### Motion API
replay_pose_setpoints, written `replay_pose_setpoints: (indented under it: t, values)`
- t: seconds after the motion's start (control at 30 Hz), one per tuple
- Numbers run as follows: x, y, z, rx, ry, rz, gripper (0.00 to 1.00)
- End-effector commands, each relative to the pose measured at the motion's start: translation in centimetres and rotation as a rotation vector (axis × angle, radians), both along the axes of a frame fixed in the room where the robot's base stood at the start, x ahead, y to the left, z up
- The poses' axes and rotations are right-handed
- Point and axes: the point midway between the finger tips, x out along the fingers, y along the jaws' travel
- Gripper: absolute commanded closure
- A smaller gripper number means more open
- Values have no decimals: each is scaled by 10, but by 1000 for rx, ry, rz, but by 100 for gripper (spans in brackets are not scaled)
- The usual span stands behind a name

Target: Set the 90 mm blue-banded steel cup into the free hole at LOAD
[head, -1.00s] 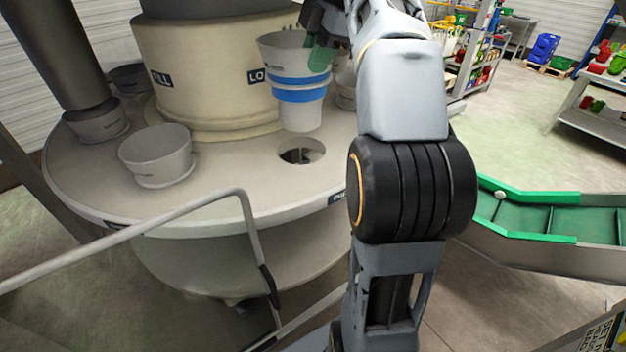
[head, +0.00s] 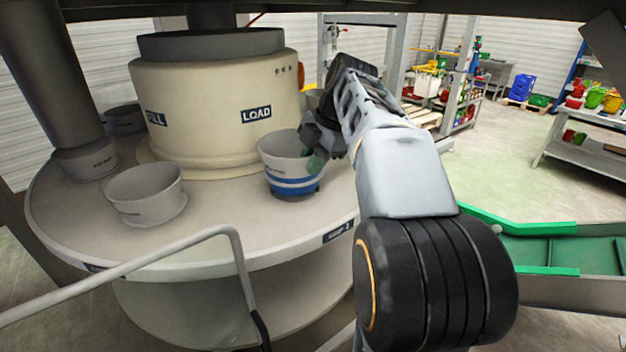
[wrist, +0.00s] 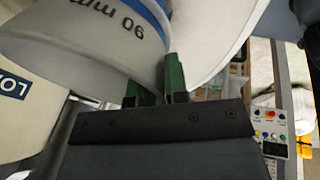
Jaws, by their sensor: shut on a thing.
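The steel cup (head: 287,150) with blue bands stands roughly upright at the LOAD position of the round table (head: 235,235). Its lower part is down in the hole, whose dark edge shows just below the bands; I cannot tell if it is fully seated. My gripper (head: 316,160) is shut on the right side of the cup's wall near the rim. In the wrist view the green fingertips (wrist: 158,84) pinch the wall, and the cup (wrist: 75,45) shows an upside-down "90 mm" mark and a blue band.
The LOAD label (head: 257,114) is on the cream drum (head: 215,95) behind the cup. Another steel cup (head: 146,194) sits to the left on the table. A grey handrail (head: 150,262) crosses in front. A green-edged conveyor (head: 545,245) stands at right.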

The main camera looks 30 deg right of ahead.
Motion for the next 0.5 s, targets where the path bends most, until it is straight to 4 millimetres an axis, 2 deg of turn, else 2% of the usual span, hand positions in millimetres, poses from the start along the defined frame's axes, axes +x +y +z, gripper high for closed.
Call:
replay_pose_setpoints:
  t: [0.07,0.3,0.5]
  values:
    - [0,0,-3,0,-2,0,100]
    - [0,0,-33,0,-1,0,100]
    - [0,0,-43,-1,-4,1,100]
